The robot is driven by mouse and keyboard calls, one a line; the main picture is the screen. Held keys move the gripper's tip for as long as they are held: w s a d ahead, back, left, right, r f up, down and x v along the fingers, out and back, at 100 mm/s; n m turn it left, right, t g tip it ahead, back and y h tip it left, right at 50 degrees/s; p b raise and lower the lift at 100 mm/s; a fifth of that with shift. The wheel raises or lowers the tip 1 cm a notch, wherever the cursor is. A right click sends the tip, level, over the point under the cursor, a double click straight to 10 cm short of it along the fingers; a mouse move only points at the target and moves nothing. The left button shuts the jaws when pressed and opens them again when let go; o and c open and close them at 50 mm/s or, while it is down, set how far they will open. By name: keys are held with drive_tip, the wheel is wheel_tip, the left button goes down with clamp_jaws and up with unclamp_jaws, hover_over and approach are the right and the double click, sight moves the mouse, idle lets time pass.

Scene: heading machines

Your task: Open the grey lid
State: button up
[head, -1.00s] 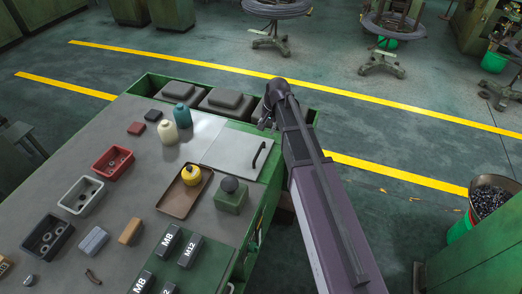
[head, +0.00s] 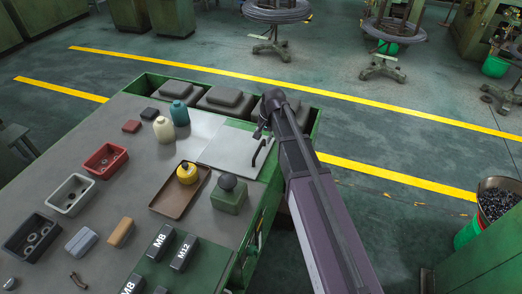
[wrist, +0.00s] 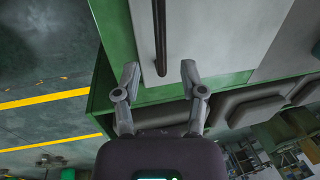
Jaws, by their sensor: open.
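The grey lid (head: 222,148) is a flat pale panel set in the far right corner of the bench top, and it lies closed. Its dark bar handle (head: 264,151) stands near its right side. My gripper (head: 259,131) is over the lid's far right part, close to the handle, and partly hidden by my own arm. In the wrist view the lid (wrist: 215,35) fills the upper middle. My gripper (wrist: 159,70) is open there, with one finger on each side of the handle's end (wrist: 160,50). Whether a finger touches the handle cannot be told.
Grey covered bins (head: 225,99) line the bench's far edge. A teal bottle (head: 180,114) and a cream bottle (head: 163,130) stand left of the lid. A brown tray (head: 170,203) with a yellow container and a green block with a dark knob (head: 229,196) are nearer.

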sight(260, 147)
drive_tip(key=shift+w+a+f+b, duration=0.1)
drive_tip(key=shift+a+f+b, duration=0.05)
drive_tip(key=shift+f+b, duration=0.65)
drive_tip(key=shift+w+a+f+b, duration=0.1)
drive_tip(key=shift+a+f+b, duration=0.1)
drive_tip(key=shift+f+b, duration=0.6)
drive_tip(key=shift+a+f+b, duration=0.15)
drive_tip(key=shift+f+b, duration=0.5)
drive_tip(key=shift+f, duration=0.3)
drive_tip(key=shift+c, duration=0.2)
clamp_jaws()
drive_tip(key=shift+d, duration=0.3)
drive_tip(key=shift+a, duration=0.2)
drive_tip(key=shift+d+r, duration=0.1)
drive_tip(key=shift+r, duration=0.05)
